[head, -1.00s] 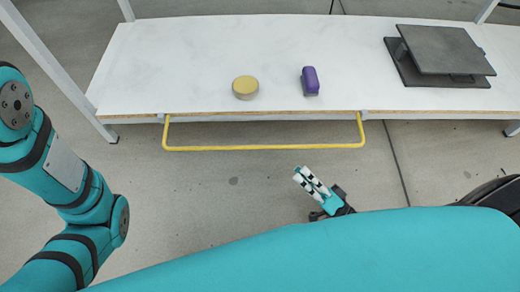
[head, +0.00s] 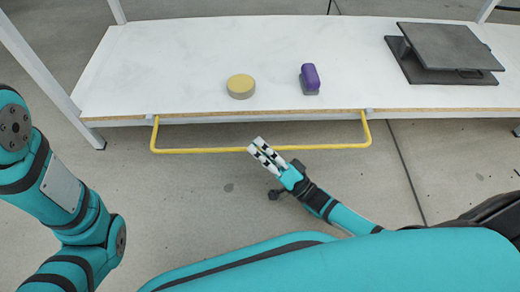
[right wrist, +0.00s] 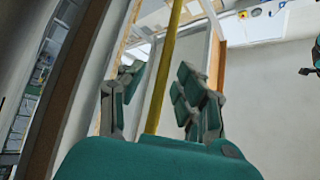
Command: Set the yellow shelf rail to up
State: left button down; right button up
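The yellow shelf rail (head: 205,151) is a U-shaped bar hung from the front edge of the white shelf, its long bar standing off below that edge in the head view. My right gripper (head: 257,146) is at the middle of this bar, its fingertips overlapping it. In the right wrist view the yellow rail (right wrist: 167,60) runs lengthwise between the two spread fingers of the right gripper (right wrist: 158,72), with gaps on both sides. Whether it lies fully between the pads in depth is unclear. My left arm shows at the left, its gripper out of frame.
On the white shelf (head: 170,65) stand a round yellow-topped disc (head: 241,86), a purple block-like item (head: 310,78) and a dark grey platform (head: 442,45) at the right. White posts rise at the shelf's ends. The floor before the shelf is clear.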

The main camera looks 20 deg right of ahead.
grip_shut()
dwell(0.3)
